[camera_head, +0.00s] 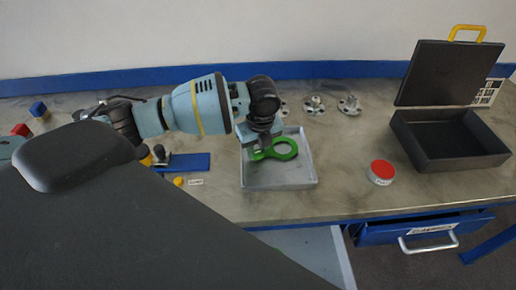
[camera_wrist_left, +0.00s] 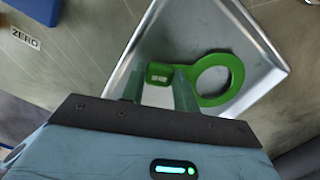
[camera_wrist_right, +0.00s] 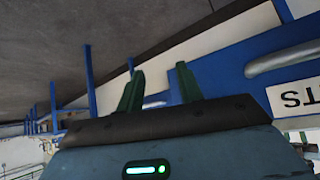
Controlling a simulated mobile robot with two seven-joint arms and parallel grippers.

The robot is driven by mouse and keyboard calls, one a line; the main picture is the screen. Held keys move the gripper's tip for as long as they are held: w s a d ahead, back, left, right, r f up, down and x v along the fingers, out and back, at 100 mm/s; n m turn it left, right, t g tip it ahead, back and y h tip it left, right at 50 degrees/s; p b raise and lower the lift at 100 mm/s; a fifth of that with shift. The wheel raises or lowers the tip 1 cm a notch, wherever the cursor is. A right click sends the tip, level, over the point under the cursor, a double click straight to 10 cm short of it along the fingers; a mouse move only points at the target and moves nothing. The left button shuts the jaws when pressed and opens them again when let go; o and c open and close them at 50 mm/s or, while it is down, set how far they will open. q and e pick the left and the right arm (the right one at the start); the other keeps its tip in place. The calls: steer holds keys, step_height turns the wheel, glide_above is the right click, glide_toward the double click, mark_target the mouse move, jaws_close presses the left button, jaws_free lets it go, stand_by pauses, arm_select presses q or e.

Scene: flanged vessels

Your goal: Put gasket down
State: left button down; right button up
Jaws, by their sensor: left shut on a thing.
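The green gasket (camera_head: 286,149) is a flat ring with a tab, held over the grey metal tray (camera_head: 300,178) on the bench. It also shows in the left wrist view (camera_wrist_left: 232,76), with its ring to the right. My left gripper (camera_head: 256,150) is shut on the gasket's tab; its fingers show in the left wrist view (camera_wrist_left: 158,88). I cannot tell whether the gasket touches the tray floor. My right gripper (camera_wrist_right: 158,85) shows only in its own wrist view, its fingers apart and empty, near blue bench parts.
Several flanged metal pieces (camera_head: 314,105) stand behind the tray. A red-topped round container (camera_head: 381,172) and an open black case (camera_head: 448,140) are to the right. A blue drawer (camera_head: 420,230) is pulled out below. A blue plate (camera_head: 184,162) and yellow knob (camera_head: 179,182) lie left.

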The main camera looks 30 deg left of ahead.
arm_select(q)
steer(key=shift+f, duration=0.2)
steer(key=shift+f, duration=0.15)
steer(key=c, duration=1.1)
jaws_free()
steer(key=shift+o, duration=0.2)
step_height(320, 180, up, 12)
steer(key=d+p, duration=0.1)
steer(key=shift+s+d, duration=0.2)
steer(key=shift+s, duration=0.2)
